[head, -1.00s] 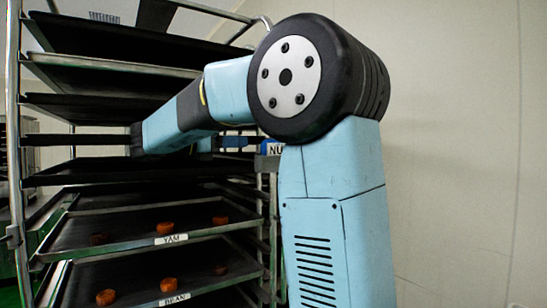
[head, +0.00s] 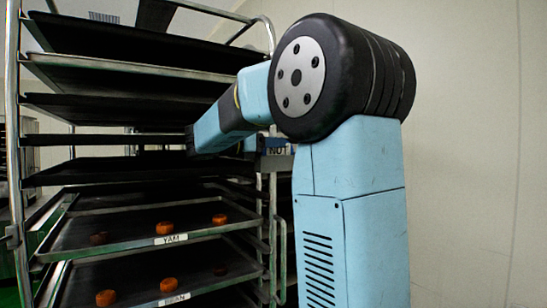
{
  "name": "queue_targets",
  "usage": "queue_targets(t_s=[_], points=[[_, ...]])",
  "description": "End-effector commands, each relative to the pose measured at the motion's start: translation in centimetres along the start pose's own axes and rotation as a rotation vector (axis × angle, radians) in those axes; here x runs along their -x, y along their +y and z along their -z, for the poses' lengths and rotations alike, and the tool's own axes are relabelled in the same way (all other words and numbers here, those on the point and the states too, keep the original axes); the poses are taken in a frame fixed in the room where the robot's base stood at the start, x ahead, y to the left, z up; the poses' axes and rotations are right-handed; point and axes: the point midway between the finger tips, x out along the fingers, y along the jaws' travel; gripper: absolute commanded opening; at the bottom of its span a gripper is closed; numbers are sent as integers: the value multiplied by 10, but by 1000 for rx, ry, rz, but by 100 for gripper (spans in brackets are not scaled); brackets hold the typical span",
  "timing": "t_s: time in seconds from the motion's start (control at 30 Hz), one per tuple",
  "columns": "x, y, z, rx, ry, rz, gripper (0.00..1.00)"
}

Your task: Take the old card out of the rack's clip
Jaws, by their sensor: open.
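A small card marked "NUT" (head: 278,151) shows at the rack's right front post, just left of my upper arm. The clip that holds it is too small and dark to make out. My arm reaches left across the rack front and folds back behind itself. My gripper (head: 268,145) seems to be the small dark end right beside the card, mostly hidden by my arm. It is open. I cannot tell whether its fingers touch the card or stand around it.
The tall metal rack (head: 12,150) holds several dark trays. One lower tray has a "YAM" label (head: 171,239) and another a "BEAN" label (head: 174,299), with small orange-brown pieces on them. A plain wall (head: 470,150) stands at the right, with free room before it.

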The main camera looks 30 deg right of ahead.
Motion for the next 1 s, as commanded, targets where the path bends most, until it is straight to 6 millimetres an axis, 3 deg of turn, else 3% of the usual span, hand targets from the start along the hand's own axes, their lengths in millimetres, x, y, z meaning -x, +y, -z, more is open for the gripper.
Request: queue_targets(t_s=[0.33,0.8,1.0], points=[[-7,0,0,0,1,-2,45],[-6,0,0,0,1,-2,0],[-6,0,0,0,1,-2,0]])
